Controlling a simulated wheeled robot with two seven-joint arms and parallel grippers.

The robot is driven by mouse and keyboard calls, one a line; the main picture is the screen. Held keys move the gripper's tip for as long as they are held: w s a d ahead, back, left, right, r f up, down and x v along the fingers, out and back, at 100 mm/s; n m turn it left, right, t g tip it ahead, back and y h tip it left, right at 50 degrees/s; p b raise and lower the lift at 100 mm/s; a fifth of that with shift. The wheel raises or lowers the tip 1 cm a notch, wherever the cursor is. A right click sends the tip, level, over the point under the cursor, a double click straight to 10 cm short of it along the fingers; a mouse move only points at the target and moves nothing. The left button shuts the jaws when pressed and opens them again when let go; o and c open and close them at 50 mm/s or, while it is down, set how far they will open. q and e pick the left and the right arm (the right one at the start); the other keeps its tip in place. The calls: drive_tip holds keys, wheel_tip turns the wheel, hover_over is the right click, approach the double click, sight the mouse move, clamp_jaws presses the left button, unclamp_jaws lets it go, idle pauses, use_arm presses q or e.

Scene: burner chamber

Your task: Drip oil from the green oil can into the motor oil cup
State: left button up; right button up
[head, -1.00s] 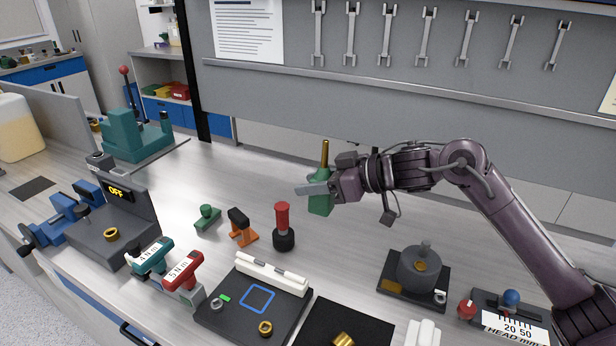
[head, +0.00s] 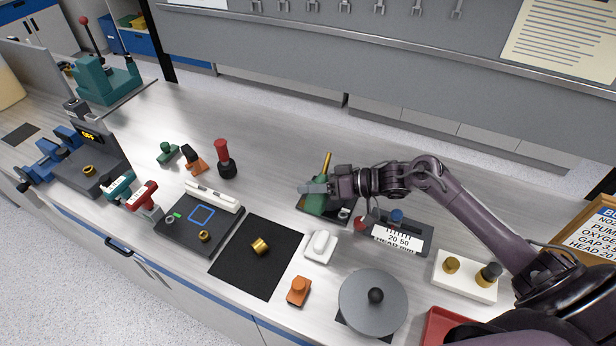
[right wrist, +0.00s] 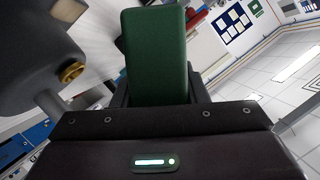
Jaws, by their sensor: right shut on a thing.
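The green oil can (head: 314,206) with a brass spout pointing up is held by my right gripper (head: 316,188), which is shut on it. In the head view the can is in front of the motor's black base (head: 341,217), and can and gripper hide most of the motor. The right wrist view shows the can's green body (right wrist: 155,55) between the fingers. To its left there are a large grey rounded body, which looks like the motor (right wrist: 30,60), and its brass oil cup (right wrist: 72,72), apart from the can. The left gripper is out of view.
A gauge block (head: 397,236) with red and blue knobs stands just right of the motor. A white switch (head: 320,246), black mat (head: 257,270) and grey disc (head: 372,300) lie nearer the front. A red-handled tool (head: 223,158) stands left. Bench behind the can is clear.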

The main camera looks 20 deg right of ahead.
sight(306, 202)
drive_tip(key=shift+w+a, duration=0.1)
drive_tip(key=shift+w, duration=0.1)
drive_tip(key=shift+r+p, duration=0.1)
drive_tip(key=shift+p, duration=0.25)
drive_tip(key=shift+s+p, duration=0.2)
drive_tip(key=shift+p, duration=0.1)
drive_tip(key=shift+s+a+r+m+y+p, duration=0.1)
drive_tip(key=shift+s+a+m+y+p, duration=0.15)
drive_tip(key=shift+m+p, duration=0.3)
drive_tip(key=shift+s+a+r+m+y+p, duration=0.15)
drive_tip(key=shift+a+m+y+p, duration=0.15)
drive_tip(key=shift+m, duration=0.35)
drive_tip(key=shift+s+a+m+g+y+p, duration=0.2)
drive_tip(key=shift+a+m+g+y+p, duration=0.1)
drive_tip(key=shift+m+y+p, duration=0.25)
drive_tip(key=shift+s+a+f+m+y, duration=0.1)
drive_tip(key=shift+s+a+m+y, duration=0.2)
drive_tip(key=shift+m, duration=0.35)
drive_tip(key=shift+a+f+m, duration=0.1)
drive_tip(key=shift+f+m, duration=0.05)
drive_tip(key=shift+m, duration=0.45)
drive_tip(key=m+y, duration=0.1)
drive_tip(key=m, duration=0.2)
drive_tip(key=shift+s+a+y, duration=0.1)
drive_tip(key=shift+s+y, duration=0.15)
drive_tip(key=shift+y, duration=0.15)
